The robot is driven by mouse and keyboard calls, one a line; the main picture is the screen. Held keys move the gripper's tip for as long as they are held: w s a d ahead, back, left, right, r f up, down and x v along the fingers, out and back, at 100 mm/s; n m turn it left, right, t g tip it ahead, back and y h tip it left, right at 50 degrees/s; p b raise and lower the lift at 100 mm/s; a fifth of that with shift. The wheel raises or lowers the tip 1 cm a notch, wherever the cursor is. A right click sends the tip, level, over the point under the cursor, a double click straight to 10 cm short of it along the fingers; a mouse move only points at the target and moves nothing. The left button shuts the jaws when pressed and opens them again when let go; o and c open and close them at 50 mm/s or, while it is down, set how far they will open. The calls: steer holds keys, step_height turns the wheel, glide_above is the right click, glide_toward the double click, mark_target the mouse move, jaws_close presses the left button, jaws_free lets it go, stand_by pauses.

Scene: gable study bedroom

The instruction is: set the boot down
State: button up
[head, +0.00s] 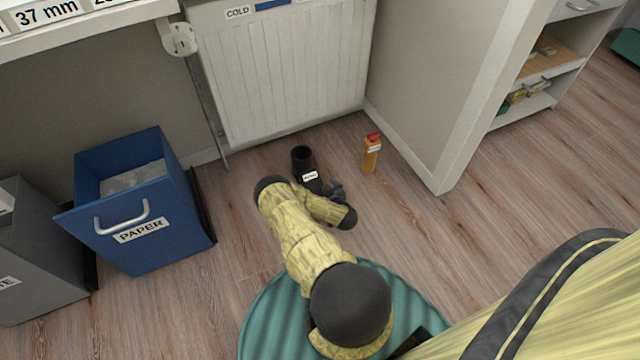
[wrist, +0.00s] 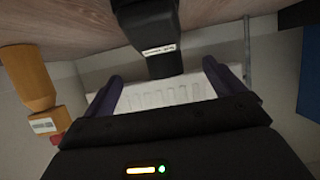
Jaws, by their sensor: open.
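The black boot (head: 301,160) stands upright on the wood floor in front of the radiator, with a white label on it. My gripper (head: 331,189) is low by the floor, just on the near right side of the boot. In the wrist view the boot (wrist: 154,38) hangs from the top of the upside-down picture, ahead of the jaws. Whether a finger touches the boot cannot be told.
An orange bottle (head: 370,155) with a red cap stands right of the boot. A white radiator (head: 290,75) is behind. A blue paper bin (head: 150,225) stands at the left, and a wall corner (head: 440,185) at the right. Floor between the boot and the bin is clear.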

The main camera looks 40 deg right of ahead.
steer(key=shift+s, duration=0.1)
stand_by(0.6)
steer(key=w+a+r+m+g+h, duration=0.15)
steer(key=w+r, duration=0.25)
steer(key=r, duration=0.5)
steer(key=w+a+r+m+g+h, duration=0.1)
steer(key=w+r+m+g+h, duration=0.15)
steer(key=r, duration=0.65)
steer(key=s+a+r+g+y, duration=0.3)
steer(key=a+r, duration=0.9)
steer(key=s+a+r+n+g+y, duration=0.1)
steer(key=s+a+r+n+y, duration=0.1)
steer(key=s+a+r, duration=0.5)
steer(key=s+a+r+n+g+y, duration=0.2)
steer(key=s+a+r+n, duration=0.2)
steer(key=s+a+r, duration=0.3)
steer(key=s+a, duration=0.2)
steer(key=s, duration=0.3)
steer(key=shift+s+r+n+g, duration=0.3)
steer(key=shift+s+r, duration=0.05)
steer(key=shift+r, duration=0.05)
steer(key=shift+r, duration=0.15)
